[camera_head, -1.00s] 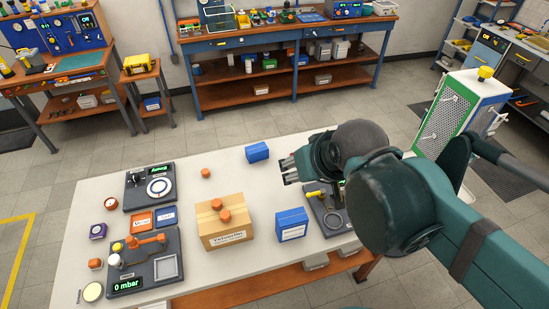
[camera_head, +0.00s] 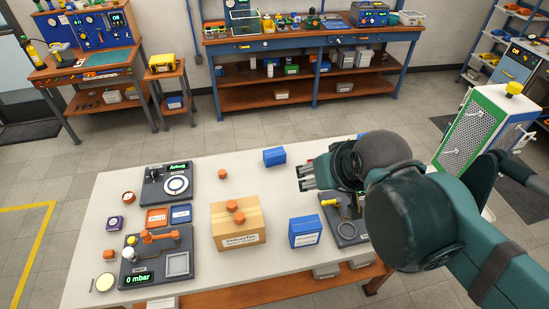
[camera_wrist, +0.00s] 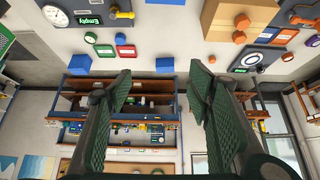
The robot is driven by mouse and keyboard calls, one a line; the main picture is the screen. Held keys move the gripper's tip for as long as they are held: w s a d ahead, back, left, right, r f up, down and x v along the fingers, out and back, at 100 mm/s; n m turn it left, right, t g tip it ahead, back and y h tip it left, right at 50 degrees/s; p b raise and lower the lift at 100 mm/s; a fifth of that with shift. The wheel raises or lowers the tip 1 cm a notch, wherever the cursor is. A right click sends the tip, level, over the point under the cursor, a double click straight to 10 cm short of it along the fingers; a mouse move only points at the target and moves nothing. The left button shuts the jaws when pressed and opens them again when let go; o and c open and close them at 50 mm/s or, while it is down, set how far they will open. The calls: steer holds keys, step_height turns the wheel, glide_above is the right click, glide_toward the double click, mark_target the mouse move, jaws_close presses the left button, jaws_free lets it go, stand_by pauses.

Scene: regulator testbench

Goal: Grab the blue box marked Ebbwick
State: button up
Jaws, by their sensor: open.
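A blue box (camera_head: 305,231) with a white label stands near the front of the white table, right of the cardboard box; its print is too small to read. A second blue box (camera_head: 274,157) stands at the table's back edge, with no readable label. I cannot tell which is marked Ebbwick. My gripper (camera_head: 306,178) is open and empty above the table, right of the back box and behind the labelled one. In the wrist view, a blue box (camera_wrist: 166,64) shows between the spread fingers, beyond them.
The cardboard box (camera_head: 238,222) carries orange knobs. A device with a ring (camera_head: 345,222) lies partly under my arm. Left are a gauge device (camera_head: 168,184), red and blue trays (camera_head: 181,214), and a 0 mbar device (camera_head: 157,262). The table between the back box and cardboard box is mostly clear.

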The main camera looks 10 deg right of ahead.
stand_by(0.3)
steer(key=m+g+h+b, duration=0.4)
steer(key=m+g, duration=0.3)
steer(key=m, duration=0.9)
glide_above(274, 152)
steer(key=a, duration=0.3)
steer(key=f, duration=2.4)
steer(key=shift+s+d+f, duration=0.15)
steer(key=shift+s, duration=0.2)
steer(key=shift+w+f+m+h, duration=0.1)
steer(key=shift+f+m+h, duration=0.15)
steer(key=shift+m+h, duration=0.05)
steer(key=shift+x, duration=1.3)
